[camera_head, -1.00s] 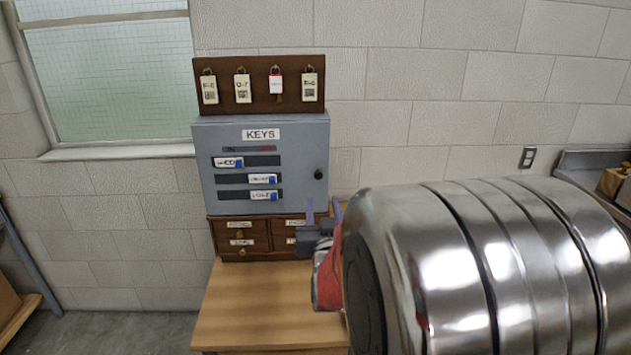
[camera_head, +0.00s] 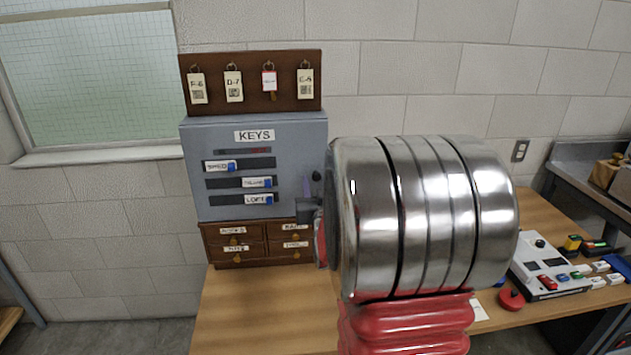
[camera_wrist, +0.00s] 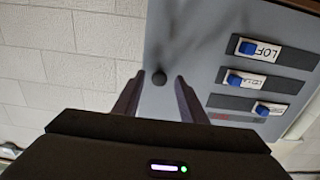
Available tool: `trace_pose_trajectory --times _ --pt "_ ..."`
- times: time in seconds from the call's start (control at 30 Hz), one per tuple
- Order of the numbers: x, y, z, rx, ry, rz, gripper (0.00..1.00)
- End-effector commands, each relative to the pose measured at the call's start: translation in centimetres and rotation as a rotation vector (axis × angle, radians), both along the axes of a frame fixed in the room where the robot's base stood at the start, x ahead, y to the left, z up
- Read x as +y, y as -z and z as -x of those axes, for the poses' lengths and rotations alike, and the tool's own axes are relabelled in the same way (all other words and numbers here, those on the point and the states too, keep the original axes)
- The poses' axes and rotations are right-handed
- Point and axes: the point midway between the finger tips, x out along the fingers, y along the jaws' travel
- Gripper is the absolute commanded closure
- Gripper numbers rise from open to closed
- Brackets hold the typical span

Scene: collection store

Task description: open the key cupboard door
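The key cupboard (camera_head: 290,143) is a grey-blue box labelled KEYS, with its door shut, standing on small wooden drawers. Its round black knob (camera_head: 316,176) is at the door's right side, partly beside my arm. In the wrist view the knob (camera_wrist: 159,78) shows dark against the grey door, just beyond and between the two fingertips. My gripper (camera_wrist: 155,88) is open, its two purple-grey fingers apart with the knob in line with the gap. I cannot tell whether the fingertips reach around the knob. In the head view my gripper (camera_head: 308,188) is mostly hidden behind my wrist.
Three slots with blue sliders (camera_head: 240,164) mark the door front. A brown board with hanging key tags (camera_head: 250,102) stands on top. The wooden desk (camera_head: 250,310) has free room in front. A control box (camera_head: 545,265) and a red button (camera_head: 511,299) stand at right.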

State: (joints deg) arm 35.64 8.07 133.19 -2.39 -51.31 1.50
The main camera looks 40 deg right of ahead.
Motion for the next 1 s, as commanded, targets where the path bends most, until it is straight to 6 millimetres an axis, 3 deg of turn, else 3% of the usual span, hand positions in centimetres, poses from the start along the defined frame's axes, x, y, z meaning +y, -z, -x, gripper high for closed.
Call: trace_pose_trajectory --times 0.37,0.9,1.0 --pt "-0.56 0.04 0.08 0.001 0.006 -0.001 0.62" --pt "-0.66 0.03 0.18 0.001 0.008 -0.001 1.0" --pt "-0.66 0.03 0.18 0.001 0.008 -0.001 1.0"
